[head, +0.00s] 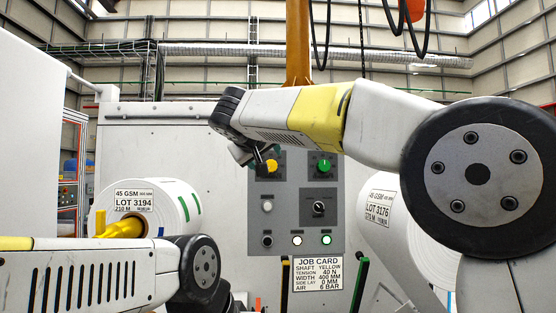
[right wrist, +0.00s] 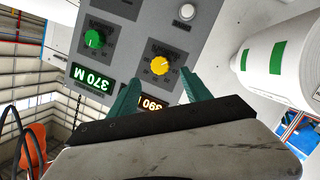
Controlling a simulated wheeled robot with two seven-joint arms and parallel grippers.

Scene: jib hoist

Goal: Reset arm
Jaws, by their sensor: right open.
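My right gripper (head: 262,156) reaches across to the grey control panel (head: 328,234) in the head view. Its two green fingers (right wrist: 162,88) stand apart in the right wrist view, with nothing between them. The yellow knob (right wrist: 160,65) is just beyond the fingertips; it also shows beside the gripper in the head view (head: 271,166). I cannot tell whether they touch. The green knob (head: 323,166) is to its right in the head view. My left arm comes in low at the left; its gripper is mostly hidden and its jaws cannot be made out.
A white roll marked LOT 3194 (head: 170,203), with a yellow shaft (head: 122,229), is at the left. Another roll, LOT 3176 (head: 412,235), is at the right, partly behind my arm. A job card (head: 317,274) is below the panel. An orange post (head: 298,45) rises behind.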

